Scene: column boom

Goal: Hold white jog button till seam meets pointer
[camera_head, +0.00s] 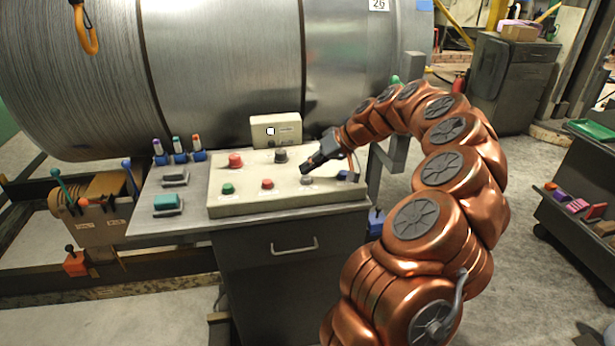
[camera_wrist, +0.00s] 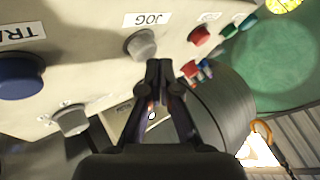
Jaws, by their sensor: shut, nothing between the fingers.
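The jog button (camera_wrist: 142,44) is a whitish-grey round cap beside a label reading JOG in the wrist view. It also shows on the control panel (camera_head: 240,207) in the head view as a pale button (camera_head: 307,180). My gripper (camera_head: 310,167) is shut and empty over the panel's right part. In the wrist view its fingertips (camera_wrist: 159,64) are close beside the button's edge; I cannot tell whether they touch it. The large steel drum (camera_head: 225,70) stands behind the panel, with dark lines across it. I cannot make out which line is the seam, or a clear pointer.
The panel also carries a red button (camera_head: 235,160), a dark knob (camera_head: 281,156), a green button (camera_head: 228,188), a smaller red button (camera_head: 267,183) and a blue button (camera_head: 343,176). A beige box (camera_head: 290,130) stands behind it. An orange hook (camera_head: 85,30) hangs at upper left.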

